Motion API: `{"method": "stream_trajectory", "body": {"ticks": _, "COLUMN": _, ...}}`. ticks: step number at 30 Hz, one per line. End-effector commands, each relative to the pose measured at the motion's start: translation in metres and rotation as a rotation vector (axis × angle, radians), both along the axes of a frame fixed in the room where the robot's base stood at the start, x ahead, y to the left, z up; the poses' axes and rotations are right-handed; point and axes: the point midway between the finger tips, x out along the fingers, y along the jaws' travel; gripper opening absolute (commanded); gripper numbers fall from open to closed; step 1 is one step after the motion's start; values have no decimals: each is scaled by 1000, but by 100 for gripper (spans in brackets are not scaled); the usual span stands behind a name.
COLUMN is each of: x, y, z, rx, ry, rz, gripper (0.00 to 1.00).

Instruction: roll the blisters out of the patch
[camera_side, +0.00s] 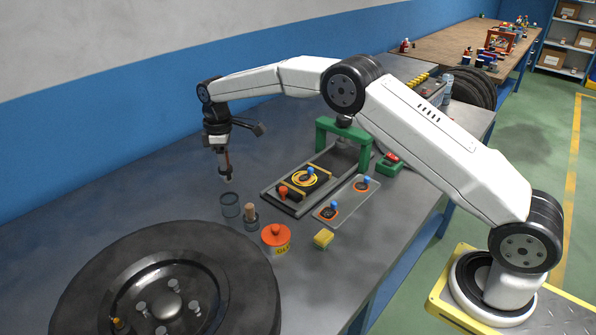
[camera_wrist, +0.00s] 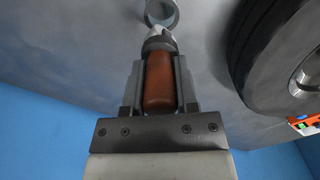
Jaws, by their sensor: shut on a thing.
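My gripper (camera_side: 224,152) is above the table at the left, in the side view. It is shut on the reddish-brown handle of a hand tool (camera_wrist: 160,82), which has a metal end pointing down. The tool (camera_side: 228,170) hangs clear above the table. I cannot tell blisters at this size. The patch does not show in the wrist view.
A green arch (camera_side: 345,130) spans the tray's far end.

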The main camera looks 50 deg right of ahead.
Motion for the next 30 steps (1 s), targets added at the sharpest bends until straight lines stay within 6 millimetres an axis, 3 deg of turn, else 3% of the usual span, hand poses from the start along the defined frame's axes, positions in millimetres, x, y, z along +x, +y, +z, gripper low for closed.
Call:
{"method": "stream_trajectory", "body": {"ticks": 8, "x": -6, "y": -32, "z": 3, "rx": 1, "ry": -1, "rz": -205, "gripper": 0}}
{"method": "stream_trajectory", "body": {"ticks": 17, "x": -23, "y": -90, "z": 5, "rx": 1, "ry": -2, "rz": -608, "gripper": 0}}
{"method": "stream_trajectory", "body": {"ticks": 30, "x": -64, "y": -169, "z": 8, "rx": 2, "ry": -1, "rz": -1224, "gripper": 0}}
